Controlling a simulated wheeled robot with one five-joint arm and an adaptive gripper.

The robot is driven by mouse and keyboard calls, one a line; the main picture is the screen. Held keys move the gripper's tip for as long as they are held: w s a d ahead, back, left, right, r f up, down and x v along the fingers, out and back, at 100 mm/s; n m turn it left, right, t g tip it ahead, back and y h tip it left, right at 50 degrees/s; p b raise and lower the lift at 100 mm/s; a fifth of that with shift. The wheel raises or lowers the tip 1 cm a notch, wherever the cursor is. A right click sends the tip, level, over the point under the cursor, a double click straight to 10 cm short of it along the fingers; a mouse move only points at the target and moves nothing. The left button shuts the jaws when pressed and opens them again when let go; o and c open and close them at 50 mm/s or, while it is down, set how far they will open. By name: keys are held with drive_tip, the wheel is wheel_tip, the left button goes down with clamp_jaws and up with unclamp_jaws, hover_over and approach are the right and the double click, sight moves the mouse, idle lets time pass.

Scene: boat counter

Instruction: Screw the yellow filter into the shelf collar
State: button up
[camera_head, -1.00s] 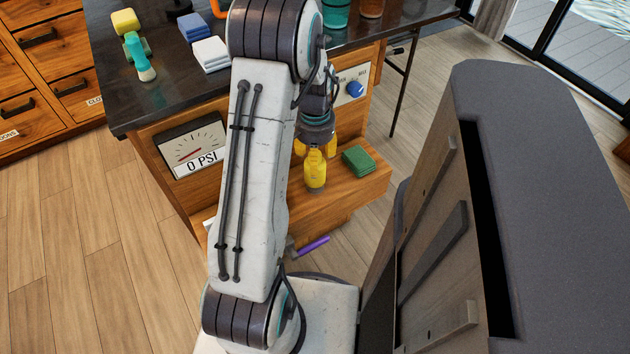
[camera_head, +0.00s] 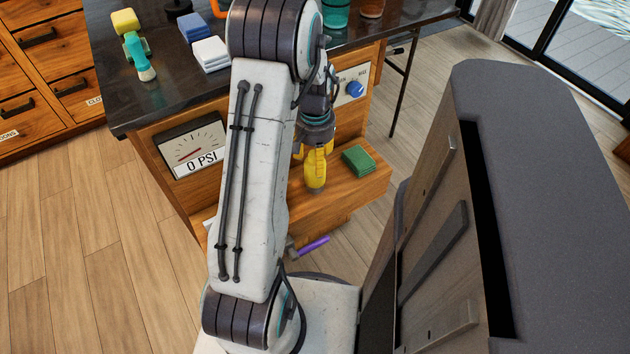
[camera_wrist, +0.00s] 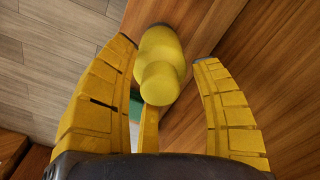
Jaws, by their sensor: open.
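The yellow filter (camera_head: 315,174) stands upright, as far as I can tell, on the wooden shelf (camera_head: 345,190) at the front of the counter. My gripper (camera_head: 314,156) points down over it, with its yellow fingers around the filter's upper part. In the wrist view the filter (camera_wrist: 160,65) shows as a rounded yellow body with a narrower knob, between the spread fingers of my gripper (camera_wrist: 165,52). Gaps show on both sides, wider on the right. The gripper is open. The shelf collar cannot be made out, and the filter's lower end hides its seat.
A green sponge (camera_head: 358,160) lies on the shelf just right of the filter. A gauge reading 0 PSI (camera_head: 192,147) and a blue knob (camera_head: 355,89) are on the counter front. A purple-handled tool (camera_head: 313,245) is below the shelf. A grey-topped cabinet (camera_head: 540,150) stands close on the right.

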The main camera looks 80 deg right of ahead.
idle(0.3)
drive_tip(key=shift+n, duration=1)
drive_tip(key=shift+n, duration=0.8)
drive_tip(key=c, duration=0.7)
drive_tip(key=shift+f+m, duration=0.1)
drive_tip(key=shift+m, duration=0.8)
